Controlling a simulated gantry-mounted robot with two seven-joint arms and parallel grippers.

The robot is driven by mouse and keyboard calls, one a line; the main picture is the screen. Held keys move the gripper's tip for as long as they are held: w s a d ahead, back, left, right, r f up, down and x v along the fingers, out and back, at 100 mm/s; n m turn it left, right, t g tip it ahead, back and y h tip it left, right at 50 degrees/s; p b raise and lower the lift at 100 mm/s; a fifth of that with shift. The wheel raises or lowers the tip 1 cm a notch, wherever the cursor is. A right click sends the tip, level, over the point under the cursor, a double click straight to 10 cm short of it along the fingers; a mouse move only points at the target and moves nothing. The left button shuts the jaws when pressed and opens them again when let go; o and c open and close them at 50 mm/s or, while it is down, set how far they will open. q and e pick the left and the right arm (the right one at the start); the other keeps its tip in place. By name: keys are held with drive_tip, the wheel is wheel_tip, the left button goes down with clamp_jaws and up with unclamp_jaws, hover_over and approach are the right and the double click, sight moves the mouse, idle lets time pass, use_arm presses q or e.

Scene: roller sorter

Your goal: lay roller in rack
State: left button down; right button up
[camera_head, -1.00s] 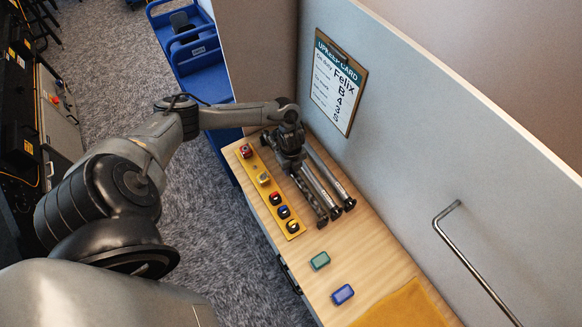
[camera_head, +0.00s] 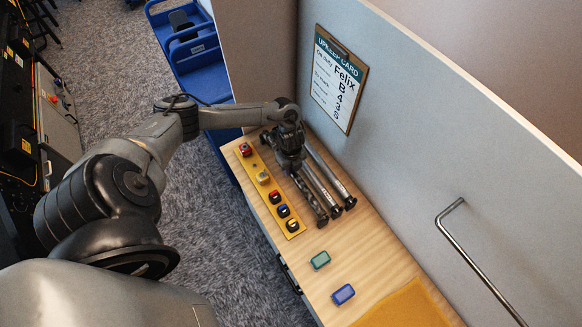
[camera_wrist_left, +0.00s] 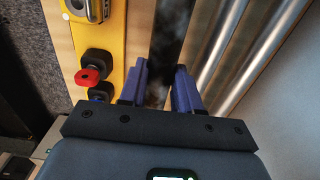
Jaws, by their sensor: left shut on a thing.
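My left gripper (camera_head: 287,152) is over the far part of the wooden bench top (camera_head: 375,250), pointing down. In the left wrist view its two blue fingers (camera_wrist_left: 163,88) are shut on a long dark bar, apparently a roller (camera_wrist_left: 168,40). In the head view this dark roller (camera_head: 309,197) has a mottled surface and lies alongside silver rollers (camera_head: 328,182) with black ends. The silver rollers also show in the left wrist view (camera_wrist_left: 225,50), to the right of the dark one. The rack's own frame is mostly hidden by the arm and rollers, and I cannot make it out clearly. My right gripper is not in view.
A yellow panel with several coloured knobs (camera_head: 289,231) runs along the bench's left edge, close to my left gripper. A green block (camera_head: 320,260), a blue block (camera_head: 343,294) and an orange cloth (camera_head: 405,308) lie nearer. A grey wall with a clipboard (camera_head: 337,80) and metal handle (camera_head: 475,255) bounds the right.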

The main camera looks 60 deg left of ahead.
use_arm(q)
drive_tip(key=shift+f+b, duration=0.3)
drive_tip(key=shift+f, duration=0.1)
drive_tip(key=shift+a+f+b, duration=0.1)
drive_tip(key=shift+f+b, duration=0.5)
drive_tip(key=shift+f, duration=0.35)
drive_tip(key=shift+a+f, duration=0.1)
drive_tip(key=shift+f, duration=0.1)
drive_tip(key=shift+f, duration=0.25)
idle(0.6)
drive_tip(key=c, duration=0.8)
unclamp_jaws()
drive_tip(key=shift+o, duration=0.4)
